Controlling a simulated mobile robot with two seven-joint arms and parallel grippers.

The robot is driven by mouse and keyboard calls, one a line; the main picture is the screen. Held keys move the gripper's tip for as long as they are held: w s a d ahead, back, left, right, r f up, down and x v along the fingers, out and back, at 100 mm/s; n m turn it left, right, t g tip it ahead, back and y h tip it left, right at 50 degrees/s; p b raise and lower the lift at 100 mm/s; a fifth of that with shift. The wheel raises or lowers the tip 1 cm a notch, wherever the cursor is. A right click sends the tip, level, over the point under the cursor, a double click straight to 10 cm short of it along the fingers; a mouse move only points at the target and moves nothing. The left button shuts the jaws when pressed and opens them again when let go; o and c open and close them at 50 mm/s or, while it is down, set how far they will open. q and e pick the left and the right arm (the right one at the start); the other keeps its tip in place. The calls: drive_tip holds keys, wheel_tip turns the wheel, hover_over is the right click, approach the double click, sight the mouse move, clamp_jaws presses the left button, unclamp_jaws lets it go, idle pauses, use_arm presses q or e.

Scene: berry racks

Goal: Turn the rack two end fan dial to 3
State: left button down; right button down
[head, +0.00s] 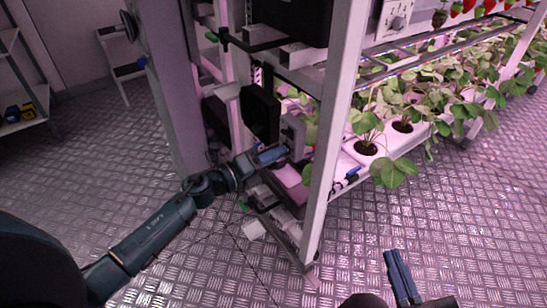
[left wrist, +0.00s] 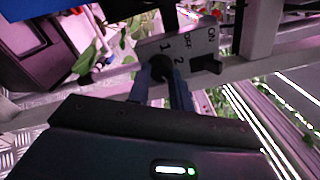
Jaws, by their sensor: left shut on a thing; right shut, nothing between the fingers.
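The end fan dial is a dark knob (left wrist: 160,68) on a pale control plate (left wrist: 200,42) in the left wrist view. The plate carries printed marks, among them a 1 and a 2. My left gripper (left wrist: 163,82) is shut on the knob, one finger on each side. The knob's pointer is hidden, so its setting cannot be told. In the head view the pale control box (head: 292,132) is at the rack's end, and my left gripper (head: 270,156) reaches it from the left. My right gripper (head: 404,280) is shut and empty, low and apart from the rack.
A dark fan-like box (head: 260,113) stands just left of the control box. A white rack post (head: 330,130) is close on its right. Another dial plate (head: 396,18) is higher up. Strawberry plants (head: 390,172) fill the white trough.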

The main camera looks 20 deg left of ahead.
use_arm(q)
drive_tip(key=shift+m, duration=0.5)
drive_tip(key=c, duration=1.3)
unclamp_jaws()
drive_tip(key=shift+o, duration=0.2)
drive_tip(key=v, duration=1.3)
drive_tip(key=shift+a+p, duration=0.15)
drive_tip(key=shift+p, duration=0.2)
